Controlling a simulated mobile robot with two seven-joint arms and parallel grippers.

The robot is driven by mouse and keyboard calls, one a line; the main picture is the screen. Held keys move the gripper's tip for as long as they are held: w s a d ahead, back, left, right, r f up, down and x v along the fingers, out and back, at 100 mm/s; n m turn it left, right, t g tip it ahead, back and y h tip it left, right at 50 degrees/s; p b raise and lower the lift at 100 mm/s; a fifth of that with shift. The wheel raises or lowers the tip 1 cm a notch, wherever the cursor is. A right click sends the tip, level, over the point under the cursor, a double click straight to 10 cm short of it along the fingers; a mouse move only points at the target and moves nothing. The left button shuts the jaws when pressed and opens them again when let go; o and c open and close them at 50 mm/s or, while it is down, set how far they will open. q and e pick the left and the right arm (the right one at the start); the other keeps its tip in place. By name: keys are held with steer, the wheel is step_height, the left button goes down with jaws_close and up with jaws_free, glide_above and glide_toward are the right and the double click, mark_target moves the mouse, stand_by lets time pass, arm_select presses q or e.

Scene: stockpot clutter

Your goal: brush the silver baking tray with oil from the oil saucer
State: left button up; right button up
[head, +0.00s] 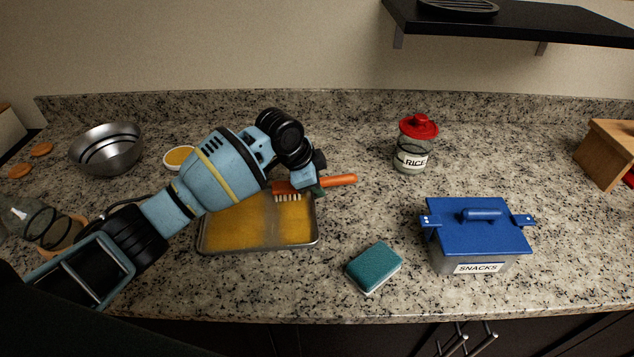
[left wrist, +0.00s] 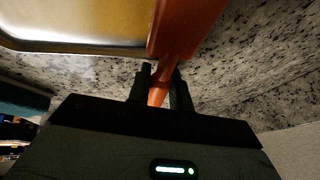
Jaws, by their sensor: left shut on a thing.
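The silver baking tray (head: 312,238) lies on the counter, with yellow oil over much of its inside and a paler band near the middle. Part of it is hidden by my left arm. My left gripper (head: 317,186) is shut on the orange brush (head: 341,180), whose pale bristles point down over the tray's back right part. I cannot tell whether the bristles touch the tray. In the left wrist view, the fingers (left wrist: 160,88) grip the brush handle (left wrist: 160,92) beside the tray's edge (left wrist: 75,47). The oil saucer (head: 180,157), white with yellow oil, stands behind the tray.
A metal bowl (head: 108,150) stands at the back left. A teal sponge (head: 374,266) lies right of the tray, near the blue-lidded snacks box (head: 478,228). A red-lidded rice jar (head: 414,148) stands behind. A wooden block (head: 606,153) is at far right.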

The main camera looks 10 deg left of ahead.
arm_select(q)
steer(key=shift+s+d+p, duration=0.25)
steer(key=shift+s, duration=0.45)
steer(key=shift+s+d+p, duration=0.25)
steer(key=shift+s, duration=0.4)
steer(key=shift+s+d, duration=0.25)
steer(key=shift+s, duration=0.5)
arm_select(e)
steer(key=shift+w+r+t, duration=0.3)
steer(key=shift+w+r, duration=0.45)
steer(key=shift+r, duration=0.1)
arm_select(q)
steer(key=shift+s, duration=0.1)
steer(key=shift+s+d, duration=0.2)
steer(key=shift+s, duration=0.1)
steer(key=shift+s+d, duration=0.3)
steer(key=shift+s, duration=0.5)
steer(key=shift+s+d, duration=0.25)
steer(key=shift+s, duration=0.55)
steer(key=shift+s+d, duration=0.25)
steer(key=shift+s, duration=0.45)
steer(key=shift+s+d, duration=0.25)
steer(key=shift+s, duration=0.45)
steer(key=shift+s+d, duration=0.25)
steer(key=shift+s, duration=0.45)
